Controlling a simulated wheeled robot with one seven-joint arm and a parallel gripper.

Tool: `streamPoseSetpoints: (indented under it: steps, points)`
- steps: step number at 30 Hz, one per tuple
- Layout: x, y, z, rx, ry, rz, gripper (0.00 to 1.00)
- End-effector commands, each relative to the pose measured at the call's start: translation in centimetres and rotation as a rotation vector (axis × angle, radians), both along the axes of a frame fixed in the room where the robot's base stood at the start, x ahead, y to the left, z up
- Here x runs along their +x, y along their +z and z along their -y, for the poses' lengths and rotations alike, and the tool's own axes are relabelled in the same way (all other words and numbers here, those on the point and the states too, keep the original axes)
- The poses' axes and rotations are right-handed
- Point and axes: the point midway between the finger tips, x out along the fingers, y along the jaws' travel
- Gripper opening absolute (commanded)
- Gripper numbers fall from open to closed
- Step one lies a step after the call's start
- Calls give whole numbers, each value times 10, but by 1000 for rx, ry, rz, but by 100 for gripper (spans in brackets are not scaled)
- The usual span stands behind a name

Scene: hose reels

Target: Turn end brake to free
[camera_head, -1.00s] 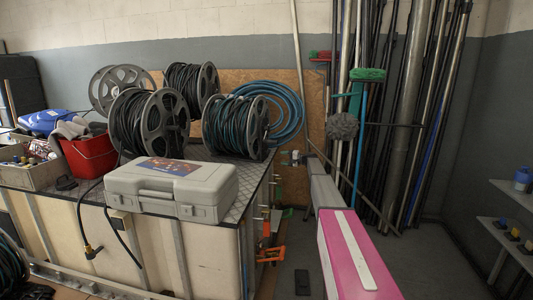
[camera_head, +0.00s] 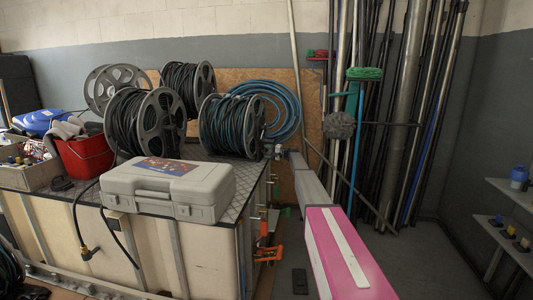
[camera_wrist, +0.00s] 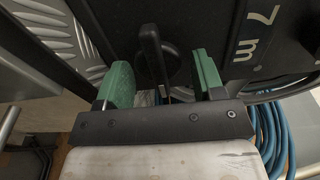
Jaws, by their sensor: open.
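The end brake is a black upright lever (camera_wrist: 153,52) on a round hub, on the dark end plate of a reel marked "7 m" in the wrist view. My gripper (camera_wrist: 162,82) is open, with one green fingertip on each side of the lever. A gap shows between the lever and each fingertip, and the lever's lower end is partly hidden by the gripper body. In the head view, my gripper (camera_head: 274,151) is small, at the right end of the front right reel (camera_head: 232,123) with blue-black hose. The lever cannot be made out there.
A grey case (camera_head: 168,188) lies on the bench (camera_head: 247,178) in front of the reels. A blue hose coil (camera_head: 288,110) hangs behind the right reel. Poles and brushes (camera_head: 365,74) lean at the wall to the right. An orange clamp (camera_head: 268,252) sticks out at the bench side.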

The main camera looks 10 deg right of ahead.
Motion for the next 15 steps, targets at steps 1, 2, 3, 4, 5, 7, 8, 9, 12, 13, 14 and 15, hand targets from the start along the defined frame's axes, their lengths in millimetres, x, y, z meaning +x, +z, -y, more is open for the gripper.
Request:
streamPoseSetpoints:
  steps: [1,2,3,4,5,7,8,9,12,13,14,15]
  points:
    - [2,0,-3,0,0,0,62]
    - [2,0,-4,0,0,0,62]
    - [2,0,-5,0,0,0,62]
    - [2,0,-5,0,0,0,62]
    - [2,0,-6,0,0,0,62]
    - [2,0,-5,0,0,0,62]
    - [2,0,-5,0,0,0,62]
    - [2,0,-5,0,0,0,62]
    - [2,0,-5,0,0,0,33]
    - [2,0,-5,0,0,0,23]
    - [2,0,-5,0,0,0,20]
    - [2,0,-5,0,0,0,21]
